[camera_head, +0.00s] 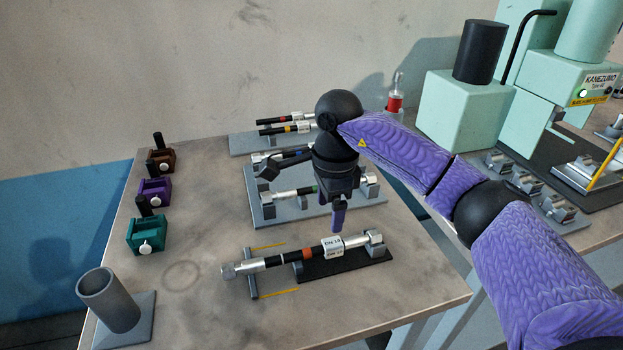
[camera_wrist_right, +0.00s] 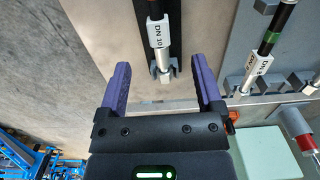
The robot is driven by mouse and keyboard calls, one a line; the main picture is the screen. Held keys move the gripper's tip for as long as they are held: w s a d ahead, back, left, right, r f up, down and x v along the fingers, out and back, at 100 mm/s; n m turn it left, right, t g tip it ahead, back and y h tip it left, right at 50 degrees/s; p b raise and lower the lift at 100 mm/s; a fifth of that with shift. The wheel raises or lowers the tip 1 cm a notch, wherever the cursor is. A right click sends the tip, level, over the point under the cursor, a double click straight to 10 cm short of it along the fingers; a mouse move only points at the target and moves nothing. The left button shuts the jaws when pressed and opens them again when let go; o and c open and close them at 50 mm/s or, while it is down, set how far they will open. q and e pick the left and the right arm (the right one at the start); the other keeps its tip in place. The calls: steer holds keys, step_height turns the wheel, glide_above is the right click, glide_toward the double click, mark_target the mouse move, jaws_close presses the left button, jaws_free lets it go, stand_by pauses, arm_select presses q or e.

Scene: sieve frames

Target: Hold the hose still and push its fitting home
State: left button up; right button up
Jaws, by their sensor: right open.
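The hose (camera_head: 308,254) lies across the front of the table in the head view. It is black with an orange band and a white DN 10 label (camera_head: 334,246). One silver fitting (camera_head: 239,269) is at its left end, and another silver end piece (camera_head: 374,238) is at its right. It rests on a dark base (camera_head: 345,264) and a small grey support (camera_head: 252,285). My right gripper (camera_head: 338,220) is above and behind the hose, open and empty. In the right wrist view, the label (camera_wrist_right: 158,32) shows beyond the spread fingers (camera_wrist_right: 160,66). My left gripper is out of view.
Racks with more hoses (camera_head: 272,209) stand behind. Brown, purple and teal clamp blocks (camera_head: 148,233) line the left side, with a grey cup (camera_head: 108,292) in front. A green machine (camera_head: 465,110) stands at right.

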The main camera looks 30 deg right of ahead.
mark_target(332, 242)
steer(key=shift+w+d+f, duration=0.1)
steer(key=shift+w+d, duration=0.05)
steer(key=shift+d, duration=0.3)
steer(key=f, duration=0.2)
steer(key=f+b, duration=0.1)
steer(key=f, duration=0.2)
steer(key=f+b, duration=0.1)
steer(key=f, duration=0.2)
steer(key=shift+s+a+f, duration=0.1)
steer(key=shift+s+f, duration=0.05)
steer(key=shift+s, duration=0.2)
steer(key=shift+f, duration=0.45)
steer(key=shift+c, duration=0.4)
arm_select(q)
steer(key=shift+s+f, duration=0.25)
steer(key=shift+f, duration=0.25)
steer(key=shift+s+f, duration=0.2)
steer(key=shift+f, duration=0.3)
arm_select(e)
jaws_close()
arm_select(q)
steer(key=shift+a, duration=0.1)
